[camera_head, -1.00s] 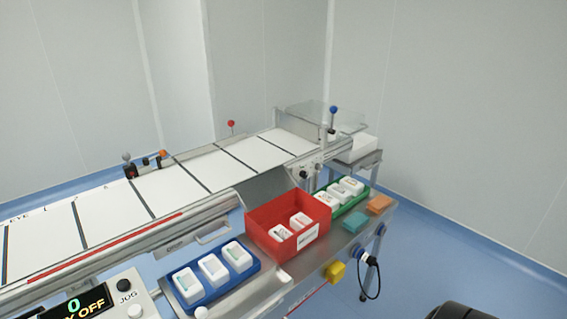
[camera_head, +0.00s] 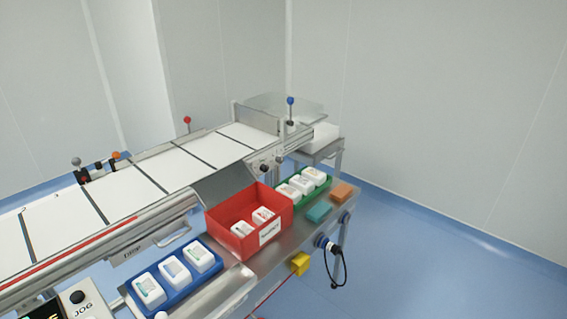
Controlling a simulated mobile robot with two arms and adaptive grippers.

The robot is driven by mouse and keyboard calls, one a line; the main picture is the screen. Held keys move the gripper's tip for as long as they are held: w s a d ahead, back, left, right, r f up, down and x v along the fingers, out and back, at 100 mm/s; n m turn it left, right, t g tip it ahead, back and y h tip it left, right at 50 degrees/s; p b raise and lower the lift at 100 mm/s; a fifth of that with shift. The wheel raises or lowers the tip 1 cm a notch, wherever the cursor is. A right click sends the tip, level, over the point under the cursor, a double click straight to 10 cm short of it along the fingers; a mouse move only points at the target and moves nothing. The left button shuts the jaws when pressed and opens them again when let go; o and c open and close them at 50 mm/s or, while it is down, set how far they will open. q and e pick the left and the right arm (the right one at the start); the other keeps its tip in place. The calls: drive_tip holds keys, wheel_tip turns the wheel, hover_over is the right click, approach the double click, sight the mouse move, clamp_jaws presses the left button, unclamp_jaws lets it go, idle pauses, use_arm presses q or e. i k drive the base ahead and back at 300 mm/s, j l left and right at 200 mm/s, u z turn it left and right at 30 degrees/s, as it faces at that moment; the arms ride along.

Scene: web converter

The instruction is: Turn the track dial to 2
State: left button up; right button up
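No dial marked as the track dial can be made out. Small dark knobs (camera_head: 264,168) sit on the machine's near rail, behind the red bin; their markings are too small to read. A black knob labelled JOG (camera_head: 77,297) is on a control panel (camera_head: 90,312) at the lower left, cut off by the picture's edge. Neither of my grippers is in view.
The web converter's white web (camera_head: 120,190) runs from left to back right. A blue tray (camera_head: 180,291), red bin (camera_head: 222,222), green tray (camera_head: 318,188), orange block (camera_head: 341,192) and teal block (camera_head: 319,211) line the front shelf. The blue floor (camera_head: 430,260) at right is clear.

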sight(279, 158)
drive_tip(key=i+l+u, duration=0.1)
drive_tip(key=u, duration=0.3)
drive_tip(key=i+l+u, duration=0.1)
drive_tip(key=l+u, duration=0.45)
drive_tip(key=u, duration=0.2)
drive_tip(key=l+u, duration=0.25)
drive_tip(key=l, duration=0.7)
drive_tip(key=l+u, duration=0.2)
drive_tip(key=l, duration=0.7)
drive_tip(key=l+u, duration=0.25)
drive_tip(key=l, duration=0.7)
drive_tip(key=k, duration=0.05)
